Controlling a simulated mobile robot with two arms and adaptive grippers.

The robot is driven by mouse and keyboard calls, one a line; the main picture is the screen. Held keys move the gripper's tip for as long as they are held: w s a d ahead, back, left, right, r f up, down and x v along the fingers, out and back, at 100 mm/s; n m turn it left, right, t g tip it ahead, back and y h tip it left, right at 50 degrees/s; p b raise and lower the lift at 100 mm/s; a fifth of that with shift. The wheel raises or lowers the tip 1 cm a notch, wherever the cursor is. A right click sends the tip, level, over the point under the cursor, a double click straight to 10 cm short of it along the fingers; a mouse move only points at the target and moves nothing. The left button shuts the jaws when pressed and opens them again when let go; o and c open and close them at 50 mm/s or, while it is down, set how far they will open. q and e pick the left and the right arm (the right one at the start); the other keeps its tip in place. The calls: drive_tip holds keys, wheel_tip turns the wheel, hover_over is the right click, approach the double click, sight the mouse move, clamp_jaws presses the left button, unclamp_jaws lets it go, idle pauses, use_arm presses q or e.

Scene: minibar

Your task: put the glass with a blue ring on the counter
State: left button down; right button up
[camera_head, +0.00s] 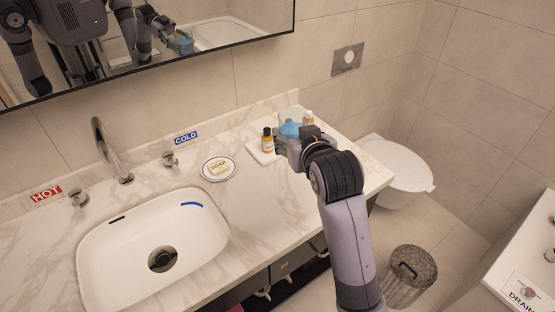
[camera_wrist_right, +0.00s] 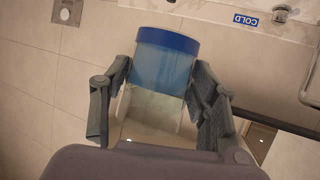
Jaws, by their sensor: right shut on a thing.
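The glass with a blue ring (camera_wrist_right: 167,42) is clear, with a light blue tint below a dark blue band. It fills the middle of the right wrist view. My right gripper (camera_wrist_right: 160,80) is shut on it, with one finger on each side. In the head view the right gripper (camera_head: 296,143) is at the right end of the marble counter (camera_head: 265,205), and the glass shows as a light blue patch (camera_head: 289,129) just behind it. The gripper hides part of the glass, and I cannot tell whether its base touches anything. My left gripper is not directly in view.
A white tray (camera_head: 258,153) with an amber bottle (camera_head: 267,139) lies beside the gripper; another small bottle (camera_head: 308,117) stands behind. A soap dish (camera_head: 207,166) and sink (camera_head: 102,262) are left. A toilet (camera_head: 397,170) stands right.

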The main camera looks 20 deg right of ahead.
drive_tip(key=f, duration=0.1)
drive_tip(key=w+f, duration=0.1)
drive_tip(key=f, duration=0.3)
drive_tip(key=shift+w+a+f, duration=0.1)
drive_tip(key=shift+w+a, duration=0.2)
wheel_tip(320, 180, down, 12)
drive_tip(key=shift+f, duration=2.45)
drive_tip(key=shift+f, duration=0.2)
drive_tip(key=o, duration=1.3)
drive_tip(key=shift+s, duration=0.1)
